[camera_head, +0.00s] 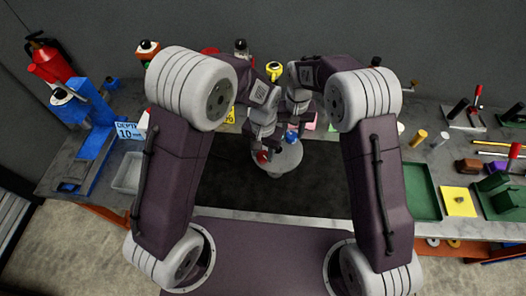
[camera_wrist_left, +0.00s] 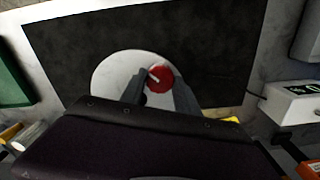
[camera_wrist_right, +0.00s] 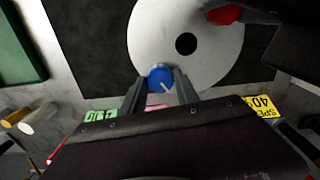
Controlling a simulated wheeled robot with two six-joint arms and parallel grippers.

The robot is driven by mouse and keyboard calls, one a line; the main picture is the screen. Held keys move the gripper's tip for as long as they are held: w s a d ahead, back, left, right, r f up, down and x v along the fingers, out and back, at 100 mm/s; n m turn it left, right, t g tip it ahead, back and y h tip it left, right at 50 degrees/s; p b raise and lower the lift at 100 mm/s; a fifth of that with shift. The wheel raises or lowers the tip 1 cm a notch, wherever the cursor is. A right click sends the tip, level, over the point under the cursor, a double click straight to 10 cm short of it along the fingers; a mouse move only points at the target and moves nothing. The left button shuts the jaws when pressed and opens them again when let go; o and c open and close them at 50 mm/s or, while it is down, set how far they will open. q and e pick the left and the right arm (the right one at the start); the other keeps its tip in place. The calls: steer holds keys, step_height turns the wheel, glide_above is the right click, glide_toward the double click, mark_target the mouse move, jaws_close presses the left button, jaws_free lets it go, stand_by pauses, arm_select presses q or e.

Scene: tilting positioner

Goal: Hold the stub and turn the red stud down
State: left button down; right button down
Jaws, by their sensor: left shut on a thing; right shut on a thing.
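A round pale disc (camera_head: 283,165) sits on the dark mat, with a dark central hole (camera_wrist_right: 186,44). A red stud (camera_wrist_left: 160,77) with a white mark stands on it. My left gripper (camera_head: 262,150) is shut on the red stud, with one finger on each side in the left wrist view. A blue stub (camera_wrist_right: 160,77), also with a white mark, is near the disc's edge. My right gripper (camera_head: 293,128) is shut on the blue stub. The red stud also shows in the right wrist view (camera_wrist_right: 225,14), beside my left gripper. The fingers hide the sides of both pieces.
The dark mat (camera_head: 320,200) is clear around the disc. A grey tray (camera_head: 128,173) and blue stand (camera_head: 92,140) are at left. A green tray (camera_head: 424,195) and yellow pad (camera_head: 459,201) are at right. Number cards stand behind the disc.

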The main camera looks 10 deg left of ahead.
mark_target(264, 155)
arm_select(q)
steer(key=c, duration=0.9)
jaws_free()
step_height(264, 155, up, 12)
arm_select(e)
steer(key=c, duration=0.8)
jaws_free()
steer(key=shift+c, duration=0.2)
arm_select(q)
steer(key=shift+d, duration=0.1)
